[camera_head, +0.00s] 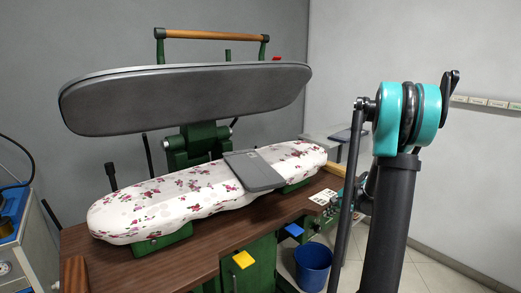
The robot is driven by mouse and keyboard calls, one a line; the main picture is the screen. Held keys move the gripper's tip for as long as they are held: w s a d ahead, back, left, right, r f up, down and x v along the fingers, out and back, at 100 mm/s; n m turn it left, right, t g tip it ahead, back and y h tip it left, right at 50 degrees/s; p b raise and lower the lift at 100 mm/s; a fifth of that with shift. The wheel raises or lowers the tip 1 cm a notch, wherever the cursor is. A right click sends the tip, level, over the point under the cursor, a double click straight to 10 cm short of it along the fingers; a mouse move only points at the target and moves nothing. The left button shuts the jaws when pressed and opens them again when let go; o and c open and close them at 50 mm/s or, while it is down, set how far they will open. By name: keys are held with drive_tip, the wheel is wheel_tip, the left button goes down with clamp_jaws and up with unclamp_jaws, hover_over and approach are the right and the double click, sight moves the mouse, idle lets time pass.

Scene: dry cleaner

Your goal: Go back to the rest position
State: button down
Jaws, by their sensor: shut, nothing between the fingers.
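My arm rises on the right of the head view, with a dark upright link and a teal and black joint at its top. A thin dark bar of mine runs down beside it. I cannot make out my gripper's fingers in this view.
A pressing machine stands left of my arm, its dark upper plate (190,97) raised above a flowered padded board (165,205). A grey flat piece (253,171) lies across the board. The brown table (200,258) is below. A blue bin (312,266) stands on the floor.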

drive_tip(key=s+a+r+n+g+h, duration=0.1)
drive_tip(key=s+a+n, duration=0.3)
drive_tip(key=s, duration=0.3)
drive_tip(key=s+a+r+n+h, duration=0.1)
drive_tip(key=s+a+r+n, duration=0.2)
drive_tip(key=s, duration=0.5)
drive_tip(key=s+a+f+n+h, duration=0.1)
drive_tip(key=s+n, duration=0.3)
drive_tip(key=s, duration=0.4)
drive_tip(key=s+a+f+n+h, duration=0.1)
drive_tip(key=s+f+n, duration=0.2)
drive_tip(key=s+n, duration=0.2)
drive_tip(key=s, duration=0.3)
drive_tip(key=shift+s+a+f+g, duration=0.15)
drive_tip(key=shift+s+a+g, duration=0.2)
drive_tip(key=shift+a+g, duration=0.05)
